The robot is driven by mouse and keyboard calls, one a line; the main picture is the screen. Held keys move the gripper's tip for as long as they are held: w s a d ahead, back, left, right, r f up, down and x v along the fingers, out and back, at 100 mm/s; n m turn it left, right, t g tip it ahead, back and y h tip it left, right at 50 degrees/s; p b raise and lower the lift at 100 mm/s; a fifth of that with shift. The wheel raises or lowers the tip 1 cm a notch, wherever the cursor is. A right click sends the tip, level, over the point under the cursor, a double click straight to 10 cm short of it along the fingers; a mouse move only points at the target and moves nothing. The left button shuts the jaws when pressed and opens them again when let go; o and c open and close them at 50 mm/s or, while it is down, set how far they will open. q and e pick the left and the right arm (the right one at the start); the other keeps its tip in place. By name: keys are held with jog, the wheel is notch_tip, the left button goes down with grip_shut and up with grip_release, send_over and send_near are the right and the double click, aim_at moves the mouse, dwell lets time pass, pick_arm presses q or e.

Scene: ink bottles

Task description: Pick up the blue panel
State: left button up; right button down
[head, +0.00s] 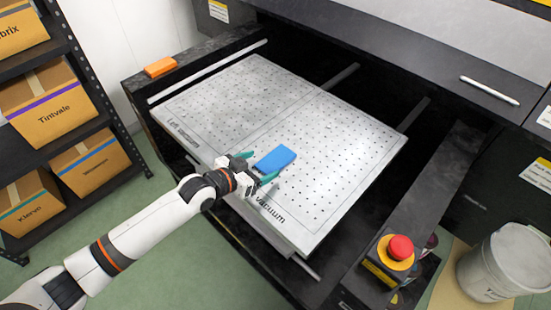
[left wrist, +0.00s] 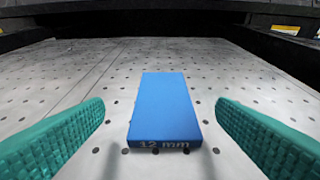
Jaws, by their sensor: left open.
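The blue panel (head: 274,159) lies flat on the perforated grey vacuum plate (head: 330,140), near the plate's front edge. In the left wrist view the panel (left wrist: 162,108) shows "12 mm" on its near face. My left gripper (head: 258,168) is open, with its green fingertips just in front of the panel in the head view. In the left wrist view the open left gripper (left wrist: 160,135) has one finger on each side of the panel, with a gap on both sides. My right gripper is not in view.
An orange block (head: 160,67) sits on the dark frame at the back left. A red emergency button (head: 400,247) and a white bucket (head: 505,262) stand at the right. A shelf with cardboard boxes (head: 44,103) is at the left. The plate around the panel is clear.

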aim_at(275, 160)
pick_arm(q)
jog(key=x, duration=0.4)
jog(key=shift+s+d+f, duration=0.1)
jog(key=shift+d, duration=0.05)
jog(key=c, duration=1.1)
jog(key=shift+o, duration=0.2)
